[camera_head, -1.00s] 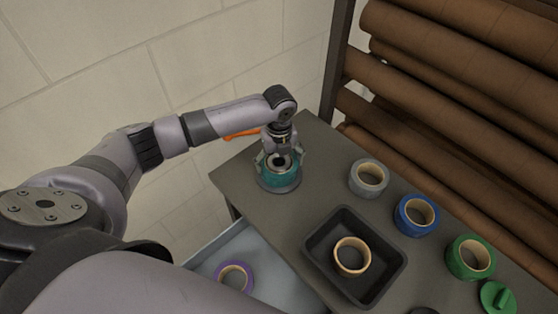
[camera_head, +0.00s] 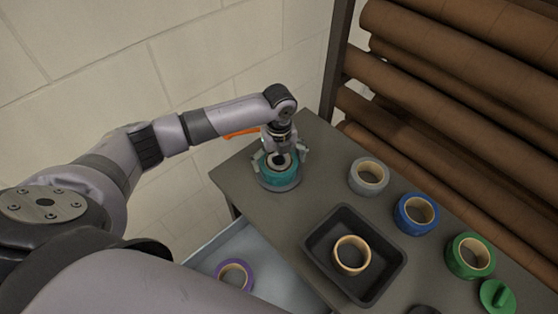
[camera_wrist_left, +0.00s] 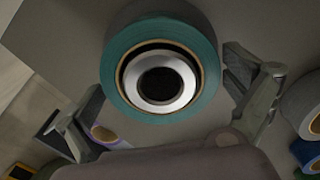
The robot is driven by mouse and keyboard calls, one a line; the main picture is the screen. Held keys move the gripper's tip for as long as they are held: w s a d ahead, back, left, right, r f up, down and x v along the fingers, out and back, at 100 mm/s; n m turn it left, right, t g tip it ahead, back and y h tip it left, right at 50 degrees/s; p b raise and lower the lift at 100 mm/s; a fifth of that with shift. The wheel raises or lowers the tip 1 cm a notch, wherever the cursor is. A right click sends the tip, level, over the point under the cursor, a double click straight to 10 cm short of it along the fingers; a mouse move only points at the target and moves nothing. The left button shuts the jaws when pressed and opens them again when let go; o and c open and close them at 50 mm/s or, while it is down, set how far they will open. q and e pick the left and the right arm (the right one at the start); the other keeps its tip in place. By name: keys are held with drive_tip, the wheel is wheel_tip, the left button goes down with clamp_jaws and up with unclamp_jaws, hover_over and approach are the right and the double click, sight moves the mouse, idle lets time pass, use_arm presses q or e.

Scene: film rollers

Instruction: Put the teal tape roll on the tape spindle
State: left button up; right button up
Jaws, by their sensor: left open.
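The teal tape roll (camera_head: 277,173) sits around the tape spindle (camera_head: 281,161) near the far left corner of the table. In the left wrist view the teal roll (camera_wrist_left: 115,62) rings the spindle's pale, dark-centred hub (camera_wrist_left: 160,78), with a dark gap between them. My left gripper (camera_head: 280,157) is above the roll, pointing down. In the left wrist view its fingers (camera_wrist_left: 165,105) stand wide on both sides, apart from the roll. My right gripper is not in view.
Grey (camera_head: 369,178), blue (camera_head: 416,214) and green (camera_head: 471,257) rolls stand to the right. A black tray (camera_head: 391,281) holds a tan roll (camera_head: 352,256). A purple roll (camera_head: 233,275) lies in an open drawer (camera_head: 205,262). Large brown rolls (camera_head: 460,75) fill the rack behind.

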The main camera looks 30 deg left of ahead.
use_arm(q)
wheel_tip(320, 180, up, 12)
drive_tip(key=b, duration=0.1)
idle(0.5)
